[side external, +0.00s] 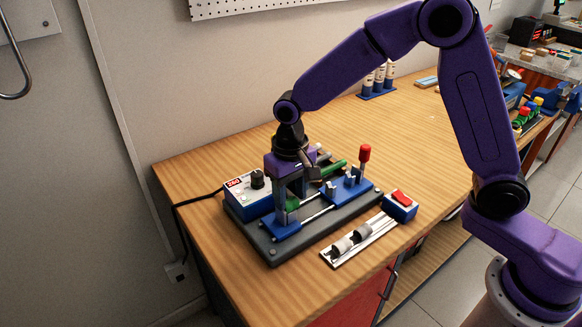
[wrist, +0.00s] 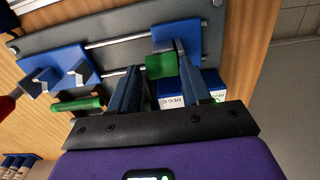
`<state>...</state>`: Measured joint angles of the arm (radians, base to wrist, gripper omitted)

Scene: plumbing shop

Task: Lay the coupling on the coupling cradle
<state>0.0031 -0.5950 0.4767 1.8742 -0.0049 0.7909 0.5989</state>
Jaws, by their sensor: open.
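The green coupling (wrist: 160,66) lies between the fingers of my gripper (wrist: 157,57) in the wrist view, beside or on the edge of a blue block (wrist: 172,36) that looks like the coupling cradle. How it rests there is hard to tell. In the side view the fingers of my gripper (side external: 292,204) point down over the near-left end of the machine. A little of the green coupling (side external: 292,203) shows between them, close to the blue block (side external: 281,229). My gripper is open, with a finger on each side of the coupling.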

